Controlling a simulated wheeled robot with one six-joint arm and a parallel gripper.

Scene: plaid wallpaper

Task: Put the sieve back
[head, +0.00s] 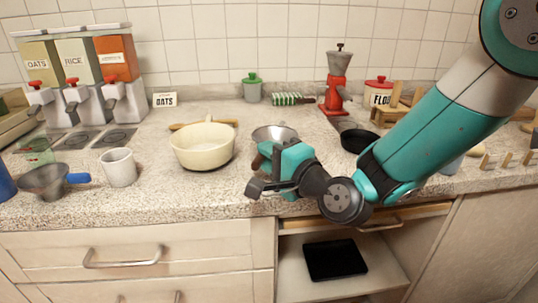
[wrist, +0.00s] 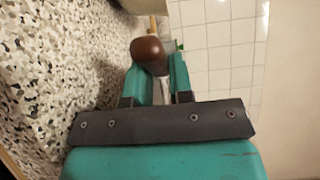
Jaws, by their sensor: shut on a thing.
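My gripper (head: 264,158) is low over the front of the counter, right of the cream bowl. In the wrist view its fingers (wrist: 160,78) are closed around a thin metal shank with a rounded brown handle end (wrist: 149,53). A shallow grey metal bowl shape (head: 275,132) shows just behind my gripper. I cannot tell whether it belongs to the held thing, or whether the held thing is the sieve. A dark grey sieve-like bowl with a blue handle (head: 55,181) stands at the left front of the counter.
A cream bowl (head: 203,148) and a white mug (head: 119,167) stand left of my gripper. A dark pan (head: 358,141) and a red grinder (head: 336,88) are behind and right. Below, an open drawer holds a black tray (head: 335,260). Dispensers (head: 75,75) line the back left.

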